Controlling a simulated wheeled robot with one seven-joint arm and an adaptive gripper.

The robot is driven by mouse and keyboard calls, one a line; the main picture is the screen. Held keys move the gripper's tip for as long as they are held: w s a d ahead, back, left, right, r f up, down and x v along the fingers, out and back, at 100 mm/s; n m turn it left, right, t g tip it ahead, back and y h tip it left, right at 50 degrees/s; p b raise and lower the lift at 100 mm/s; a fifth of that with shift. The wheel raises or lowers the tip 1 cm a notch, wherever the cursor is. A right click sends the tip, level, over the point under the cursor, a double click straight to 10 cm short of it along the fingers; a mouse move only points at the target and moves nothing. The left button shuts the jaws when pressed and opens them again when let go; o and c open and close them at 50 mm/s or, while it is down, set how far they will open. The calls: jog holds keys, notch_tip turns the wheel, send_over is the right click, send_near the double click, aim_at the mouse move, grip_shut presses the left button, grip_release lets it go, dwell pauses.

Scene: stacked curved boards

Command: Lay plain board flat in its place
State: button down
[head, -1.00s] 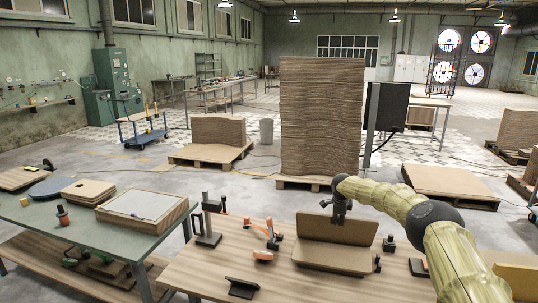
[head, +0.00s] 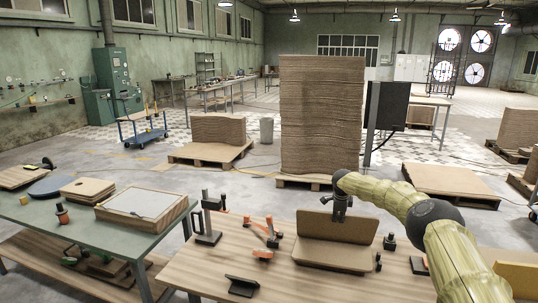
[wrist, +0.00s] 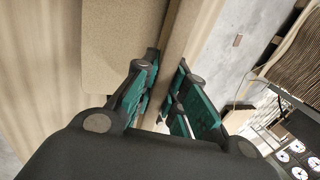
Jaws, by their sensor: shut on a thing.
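A plain brown board (head: 318,225) stands nearly upright on its long edge, tilted slightly, at the back of the wooden table. My gripper (head: 340,213) is shut on the middle of its top edge from above. In the wrist view my gripper (wrist: 168,100) has its teal fingers on both sides of the board's edge (wrist: 190,35). A second brown board (head: 335,257) lies flat in front of the upright one, and also shows in the wrist view (wrist: 118,45). Whether the upright board's lower edge touches anything is unclear.
Black clamps with orange handles (head: 265,240) stand left of the boards on the wooden table (head: 300,290). A small black post (head: 389,242) is close on the right. A black block (head: 243,285) lies front left. A green table (head: 80,228) is further left.

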jog(key=shift+w+r, duration=0.1)
jog(key=shift+r, duration=0.95)
jog(key=shift+r, duration=0.15)
jog(key=shift+r, duration=0.25)
